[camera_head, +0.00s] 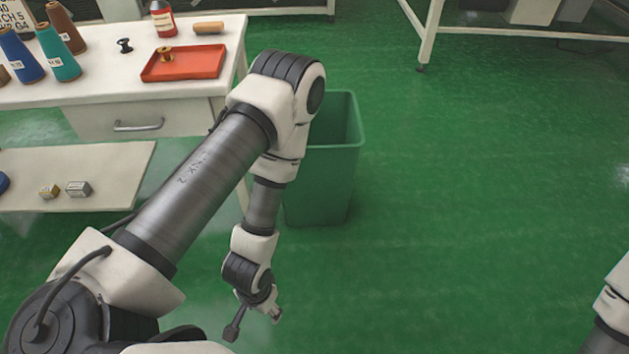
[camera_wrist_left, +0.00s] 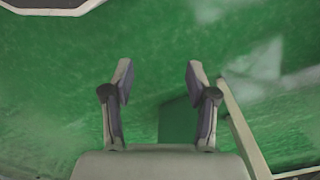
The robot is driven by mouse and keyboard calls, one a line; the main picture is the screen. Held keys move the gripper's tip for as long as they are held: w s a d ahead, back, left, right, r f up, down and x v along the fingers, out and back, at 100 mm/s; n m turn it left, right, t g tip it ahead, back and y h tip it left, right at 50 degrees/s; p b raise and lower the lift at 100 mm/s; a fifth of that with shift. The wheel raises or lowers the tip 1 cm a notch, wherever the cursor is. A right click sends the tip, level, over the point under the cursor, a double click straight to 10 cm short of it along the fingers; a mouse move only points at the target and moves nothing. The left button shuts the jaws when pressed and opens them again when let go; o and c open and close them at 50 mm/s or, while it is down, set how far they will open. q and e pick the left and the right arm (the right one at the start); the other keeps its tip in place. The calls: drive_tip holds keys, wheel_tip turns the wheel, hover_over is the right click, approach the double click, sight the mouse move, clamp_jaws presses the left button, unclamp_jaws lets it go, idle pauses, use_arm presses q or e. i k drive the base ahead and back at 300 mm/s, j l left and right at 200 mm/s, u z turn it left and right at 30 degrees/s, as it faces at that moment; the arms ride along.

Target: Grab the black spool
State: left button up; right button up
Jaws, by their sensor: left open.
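The black spool (camera_head: 124,45) is small and stands on the white table's top, left of the red tray. My left gripper (camera_head: 254,326) hangs low over the green floor, in front of the bin and far from the spool. In the left wrist view my left gripper (camera_wrist_left: 160,76) is open, with only floor between its fingers. The spool does not show in that view. Part of my right arm shows at the right edge of the head view; its gripper is out of frame.
The white table (camera_head: 110,88) holds a red tray (camera_head: 205,62) with a brass-coloured spool, a red bottle (camera_head: 162,20), a wooden roll (camera_head: 208,28) and several thread cones. A lower shelf (camera_head: 110,160) has two small boxes. A green bin (camera_head: 325,180) stands beside the table. The floor at right is clear.

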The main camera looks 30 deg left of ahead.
sight(126, 49)
drive_tip(key=u, duration=1.9)
drive_tip(key=i+j, duration=0.2)
